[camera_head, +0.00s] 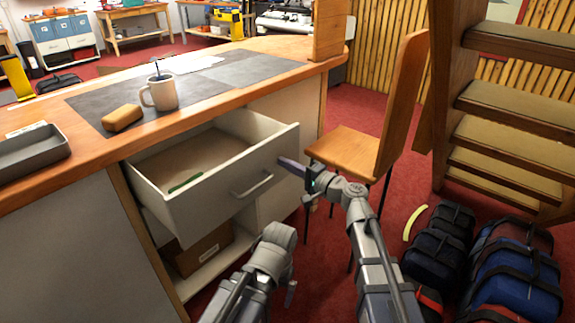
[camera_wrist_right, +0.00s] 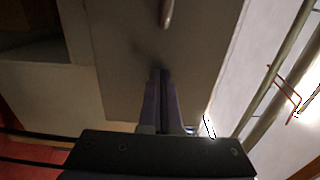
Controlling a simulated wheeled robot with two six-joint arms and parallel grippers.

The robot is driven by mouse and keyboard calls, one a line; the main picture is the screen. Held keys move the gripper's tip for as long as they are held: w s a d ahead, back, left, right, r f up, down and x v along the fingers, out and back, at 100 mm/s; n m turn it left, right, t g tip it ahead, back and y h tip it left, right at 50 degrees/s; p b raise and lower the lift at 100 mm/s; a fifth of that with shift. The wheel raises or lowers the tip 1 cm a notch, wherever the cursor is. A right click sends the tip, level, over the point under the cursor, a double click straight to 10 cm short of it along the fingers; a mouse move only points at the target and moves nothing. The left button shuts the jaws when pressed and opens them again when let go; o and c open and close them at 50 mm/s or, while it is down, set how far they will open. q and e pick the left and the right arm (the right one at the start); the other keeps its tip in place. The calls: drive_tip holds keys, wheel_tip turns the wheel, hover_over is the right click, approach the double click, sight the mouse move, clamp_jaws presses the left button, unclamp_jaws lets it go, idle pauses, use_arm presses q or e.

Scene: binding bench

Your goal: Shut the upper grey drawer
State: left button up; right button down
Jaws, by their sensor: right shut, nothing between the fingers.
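The upper grey drawer (camera_head: 215,185) is pulled out of the bench, its inside open to view. A green stick-like item (camera_head: 186,182) lies in it. Its bar handle (camera_head: 252,185) is on the front panel and also shows at the top of the right wrist view (camera_wrist_right: 167,12). My right gripper (camera_head: 284,163) is shut and empty, its purple fingers pointing at the front panel near its right end. In the right wrist view the fingertips (camera_wrist_right: 160,74) are at or very near the panel (camera_wrist_right: 150,50); contact cannot be told.
The wooden bench top (camera_head: 215,100) holds a mug (camera_head: 160,92), a tan block (camera_head: 122,117) and a grey tray (camera_head: 32,152). A cardboard box (camera_head: 200,250) sits below the drawer. A wooden chair (camera_head: 350,150) stands close behind my right gripper. Bags (camera_head: 515,270) lie at right.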

hover_over(235, 155)
drive_tip(key=shift+s+d, duration=0.4)
drive_tip(key=shift+s, duration=0.05)
drive_tip(key=shift+w+a, duration=0.25)
drive_tip(key=shift+w+a+r, duration=0.1)
